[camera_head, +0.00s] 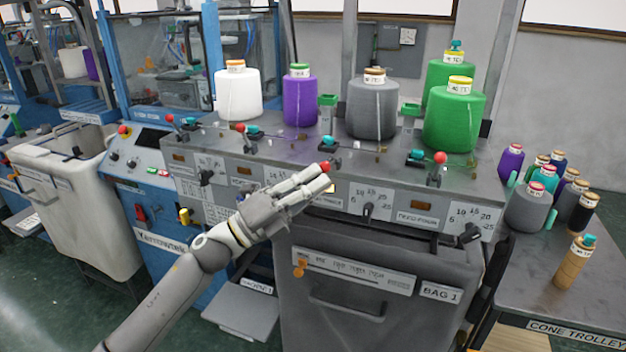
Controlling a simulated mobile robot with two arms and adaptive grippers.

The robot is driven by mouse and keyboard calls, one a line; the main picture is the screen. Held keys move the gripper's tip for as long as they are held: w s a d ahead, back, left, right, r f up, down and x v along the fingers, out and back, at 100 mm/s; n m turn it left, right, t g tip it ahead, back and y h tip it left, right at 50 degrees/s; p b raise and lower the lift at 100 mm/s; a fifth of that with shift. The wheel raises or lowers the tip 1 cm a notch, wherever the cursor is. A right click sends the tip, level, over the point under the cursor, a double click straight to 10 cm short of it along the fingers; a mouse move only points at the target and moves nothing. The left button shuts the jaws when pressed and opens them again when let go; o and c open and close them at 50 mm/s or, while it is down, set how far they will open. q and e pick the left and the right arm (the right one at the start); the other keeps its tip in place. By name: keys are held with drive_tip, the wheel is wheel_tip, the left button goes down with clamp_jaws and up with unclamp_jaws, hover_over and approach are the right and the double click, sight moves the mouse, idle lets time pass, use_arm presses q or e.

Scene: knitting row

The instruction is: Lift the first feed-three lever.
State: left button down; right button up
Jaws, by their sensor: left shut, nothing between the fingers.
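The feed-three lever, third from the left in the row on the machine's grey feed panel, has a red knob (326,166). My left gripper (322,176) reaches in from the lower left. It is shut and empty, with its fingertips right at this knob. Whether the fingers touch the knob or only overlap it in the picture, I cannot tell. The fingers hide the lever's lower part and some of the panel label behind. My right gripper is not in view.
Other red-knobbed levers stand at the left (240,128) and right (440,158). White (238,95), purple (299,100), grey (373,107) and green (454,120) yarn cones stand behind. Below hangs a grey bag (450,268). A cone trolley (590,290) is at right.

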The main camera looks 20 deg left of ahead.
use_arm(q)
drive_tip(key=w+r+n+y+p, duration=0.1)
drive_tip(key=w+r+n+p, duration=0.1)
drive_tip(key=r+p, duration=0.4)
drive_tip(key=w+p, duration=0.1)
drive_tip(key=p, duration=0.2)
drive_tip(key=shift+r+g+y, duration=0.3)
drive_tip(key=shift+r, duration=0.05)
idle(1.3)
